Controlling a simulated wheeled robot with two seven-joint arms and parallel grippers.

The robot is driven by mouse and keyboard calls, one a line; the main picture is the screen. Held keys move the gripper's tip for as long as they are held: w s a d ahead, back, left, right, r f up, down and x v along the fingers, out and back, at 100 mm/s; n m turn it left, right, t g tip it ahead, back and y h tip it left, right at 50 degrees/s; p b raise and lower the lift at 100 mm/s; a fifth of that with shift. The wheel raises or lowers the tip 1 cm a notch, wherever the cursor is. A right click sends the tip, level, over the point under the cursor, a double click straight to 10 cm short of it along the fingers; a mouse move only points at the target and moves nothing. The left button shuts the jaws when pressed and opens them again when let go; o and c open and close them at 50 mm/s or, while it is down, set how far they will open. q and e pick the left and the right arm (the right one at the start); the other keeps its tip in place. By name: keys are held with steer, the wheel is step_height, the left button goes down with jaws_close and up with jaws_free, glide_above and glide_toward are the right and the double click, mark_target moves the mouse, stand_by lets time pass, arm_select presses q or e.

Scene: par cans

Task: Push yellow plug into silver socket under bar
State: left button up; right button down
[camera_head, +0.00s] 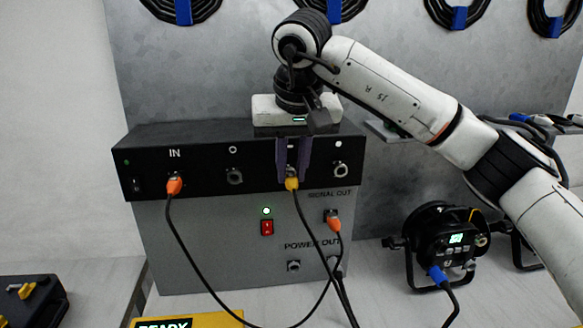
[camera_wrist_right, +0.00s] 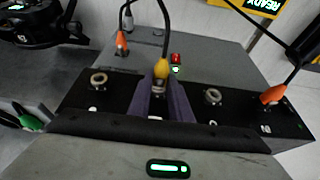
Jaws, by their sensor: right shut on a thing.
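The yellow plug (camera_head: 292,183) is at the front of the black bar-shaped box (camera_head: 205,186), with a black cable hanging from it. My right gripper (camera_head: 293,172) reaches down over the box and is shut on the plug. In the right wrist view the yellow plug (camera_wrist_right: 161,69) sits between the purple fingers (camera_wrist_right: 160,95). The socket behind the plug is hidden by the fingers, so I cannot tell how deep the plug sits. Silver sockets (camera_head: 234,176) and (camera_head: 340,169) on either side are empty. My left gripper is not in view.
An orange plug (camera_head: 174,186) is in the IN socket at the left. Another orange plug (camera_head: 333,224) is at SIGNAL OUT on the grey box (camera_head: 200,250) below. A par can (camera_head: 445,245) stands at the right. Coiled cables hang above.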

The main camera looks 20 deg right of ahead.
steer(key=shift+w+d, duration=0.15)
steer(key=shift+w, duration=0.5)
stand_by(0.4)
steer(key=c, duration=1.5)
jaws_free()
steer(key=shift+c, duration=0.2)
steer(key=v, duration=1)
